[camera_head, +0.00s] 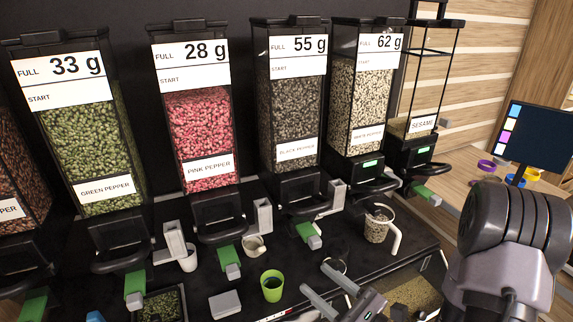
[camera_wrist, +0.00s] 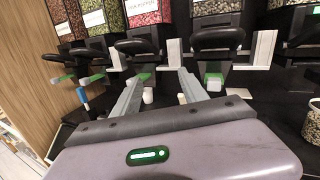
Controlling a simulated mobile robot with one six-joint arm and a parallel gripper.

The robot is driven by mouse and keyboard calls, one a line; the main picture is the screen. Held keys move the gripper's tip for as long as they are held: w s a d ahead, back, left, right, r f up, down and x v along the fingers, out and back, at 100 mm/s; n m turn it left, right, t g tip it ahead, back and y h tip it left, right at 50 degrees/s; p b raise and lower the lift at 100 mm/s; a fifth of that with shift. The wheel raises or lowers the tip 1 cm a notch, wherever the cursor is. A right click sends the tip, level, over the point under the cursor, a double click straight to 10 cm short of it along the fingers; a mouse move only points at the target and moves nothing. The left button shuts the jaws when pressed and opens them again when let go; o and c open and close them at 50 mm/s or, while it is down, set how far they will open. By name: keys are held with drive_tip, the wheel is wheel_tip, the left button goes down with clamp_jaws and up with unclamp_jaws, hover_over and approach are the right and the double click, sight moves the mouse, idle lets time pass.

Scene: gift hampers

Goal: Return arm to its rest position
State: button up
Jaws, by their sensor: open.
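My gripper (camera_head: 315,279) is open, low at the front of the black counter, to the right of a green cup (camera_head: 271,287). My arm comes in from the lower right. In the wrist view my gripper (camera_wrist: 160,76) shows two grey fingers spread apart and pointing toward the dispensers. A small white object (camera_wrist: 148,96) shows between the fingers; I see no finger closed on it.
A row of dispensers stands behind, including pink pepper (camera_head: 200,130) and white pepper (camera_head: 355,105). A clear mug of peppercorns (camera_head: 377,229) stands on the counter. A green pepper tray (camera_head: 160,305) is at front left. A monitor (camera_head: 540,137) stands at right.

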drive_tip(key=s+a+r+n+g+y+b, duration=0.2)
drive_tip(key=s+a+n+g+y+b, duration=0.2)
drive_tip(key=s+a+n+g, duration=0.8)
drive_tip(key=s+d+f+n+g+h+b, duration=0.25)
drive_tip(key=s+f+n+h, duration=0.25)
drive_tip(key=s+n+h, duration=0.25)
drive_tip(key=w+d+r+n+t+h+b, duration=0.2)
drive_tip(key=w+d+r+n+t+h, duration=0.1)
drive_tip(key=d+r+t+h, duration=0.1)
drive_tip(key=d+t+h, duration=0.1)
drive_tip(key=d+h, duration=0.1)
drive_tip(key=d, duration=0.1)
drive_tip(key=shift+d+r+t+b, duration=0.15)
drive_tip(key=shift+d+t+b, duration=0.2)
